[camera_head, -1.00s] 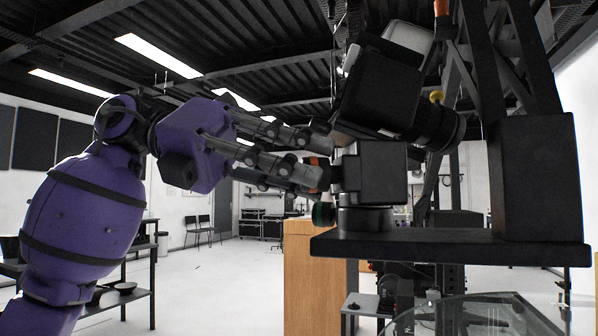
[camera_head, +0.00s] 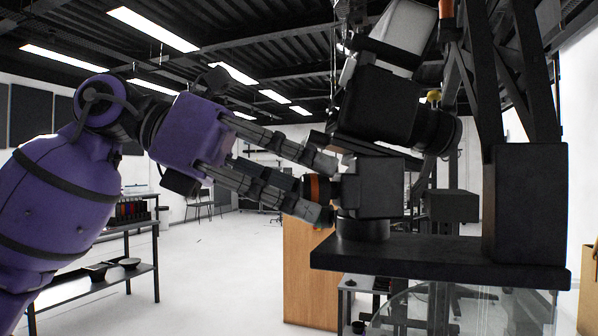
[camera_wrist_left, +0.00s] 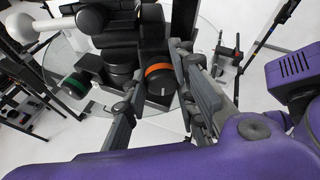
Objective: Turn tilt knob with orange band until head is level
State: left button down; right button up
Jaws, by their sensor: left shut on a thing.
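The tilt knob with the orange band (camera_head: 315,187) sticks out from the left side of the black head block (camera_head: 380,187). My left gripper (camera_head: 322,190) comes in from the left, its fingers on either side of the knob and shut on it. In the left wrist view the orange band (camera_wrist_left: 158,69) shows between the fingers (camera_wrist_left: 160,85). The black camera (camera_head: 385,100) on top of the head is visibly tilted, its lens end (camera_head: 437,132) lower at the right. The fingers partly hide the knob. My right gripper is not in view.
The head stands on a black platform (camera_head: 440,260) beside a tall black upright (camera_head: 523,200). A green-banded knob (camera_wrist_left: 75,85) is near the orange one in the left wrist view.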

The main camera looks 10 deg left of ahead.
pick_arm(q)
jog(key=shift+w+m, duration=0.1)
jog(key=shift+m, duration=0.2)
dwell(0.4)
jog(key=c, duration=1.5)
grip_release()
jog(key=shift+w+a, duration=0.1)
jog(key=shift+c, duration=0.2)
jog(key=v, duration=1.2)
